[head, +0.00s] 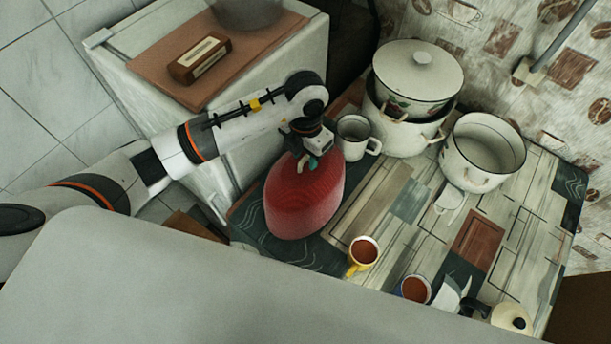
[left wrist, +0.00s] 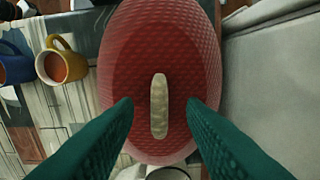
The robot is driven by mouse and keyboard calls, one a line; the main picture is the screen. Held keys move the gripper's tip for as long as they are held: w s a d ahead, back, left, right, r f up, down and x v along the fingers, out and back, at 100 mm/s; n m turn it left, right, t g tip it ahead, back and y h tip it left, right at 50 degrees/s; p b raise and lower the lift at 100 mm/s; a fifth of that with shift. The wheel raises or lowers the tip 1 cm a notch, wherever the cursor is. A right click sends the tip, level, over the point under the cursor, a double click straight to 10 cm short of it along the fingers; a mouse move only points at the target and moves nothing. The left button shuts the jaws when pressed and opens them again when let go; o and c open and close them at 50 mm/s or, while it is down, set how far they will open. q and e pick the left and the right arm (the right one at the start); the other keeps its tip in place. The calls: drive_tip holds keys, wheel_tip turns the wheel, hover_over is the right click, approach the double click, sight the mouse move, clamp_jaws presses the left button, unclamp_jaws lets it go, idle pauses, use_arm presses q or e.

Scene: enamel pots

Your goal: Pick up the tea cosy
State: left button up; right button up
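The red quilted tea cosy (head: 305,200) stands on the patterned table top in the middle of the head view. In the left wrist view the tea cosy (left wrist: 160,50) fills the centre, with a pale fabric tab (left wrist: 159,106) on its top. My left gripper (head: 308,163) is over the top of the cosy. Its two teal fingers (left wrist: 159,103) are apart, one on each side of the tab, with gaps between. I cannot tell how far above the cosy the fingertips are. My right gripper is not in view.
A white mug (head: 352,138) stands close behind the cosy, beside stacked enamel pots (head: 415,85). An open white pot (head: 482,150) is farther right. A yellow mug (head: 362,253) and a blue mug (head: 413,289) with reddish-brown contents stand in front. A counter with a brown board (head: 150,68) is left.

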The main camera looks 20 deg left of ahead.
use_arm(q)
clamp_jaws()
drive_tip(key=shift+r, duration=0.15)
